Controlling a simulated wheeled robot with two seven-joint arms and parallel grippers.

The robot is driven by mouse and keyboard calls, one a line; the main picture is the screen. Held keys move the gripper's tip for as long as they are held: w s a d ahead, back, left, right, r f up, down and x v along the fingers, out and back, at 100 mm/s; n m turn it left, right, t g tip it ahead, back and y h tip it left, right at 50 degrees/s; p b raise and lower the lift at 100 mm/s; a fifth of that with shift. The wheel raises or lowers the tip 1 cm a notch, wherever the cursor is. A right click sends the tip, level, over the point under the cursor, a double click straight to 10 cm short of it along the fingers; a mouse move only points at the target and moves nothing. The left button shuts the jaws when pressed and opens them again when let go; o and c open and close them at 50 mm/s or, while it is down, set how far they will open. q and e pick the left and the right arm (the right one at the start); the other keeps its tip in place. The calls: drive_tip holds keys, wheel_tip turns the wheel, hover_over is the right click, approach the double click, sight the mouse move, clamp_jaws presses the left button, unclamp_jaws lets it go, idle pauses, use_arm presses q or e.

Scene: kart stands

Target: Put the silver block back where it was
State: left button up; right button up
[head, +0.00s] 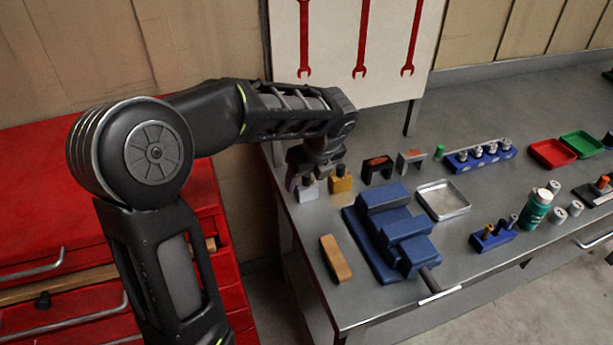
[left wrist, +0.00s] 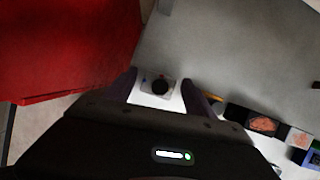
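The silver block (head: 308,188), pale with a dark knob on top, stands on the grey bench near its left edge, beside the gold block (head: 340,180). My left gripper (head: 310,172) is over the silver block, pointing down. In the left wrist view the silver block (left wrist: 160,92) and its round dark knob are between the two fingers, which are spread apart with the knob clear of both. Whether the fingers touch the block's sides is hard to see. My right gripper is not in view.
Dark and grey arch blocks (head: 377,168) stand right of the gold block. A blue vise (head: 392,235), a wooden-coloured bar (head: 335,259) and a metal tray (head: 443,200) are nearer the front. A red tool cabinet (head: 60,220) stands left of the bench. A tool board (head: 335,70) rises behind.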

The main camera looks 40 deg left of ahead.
use_arm(q)
drive_tip(key=shift+o, duration=0.4)
drive_tip(key=shift+r, duration=0.25)
drive_tip(key=v, duration=1.1)
drive_tip(key=shift+d+r, duration=0.2)
drive_tip(key=shift+r, duration=0.15)
drive_tip(key=shift+s, duration=0.15)
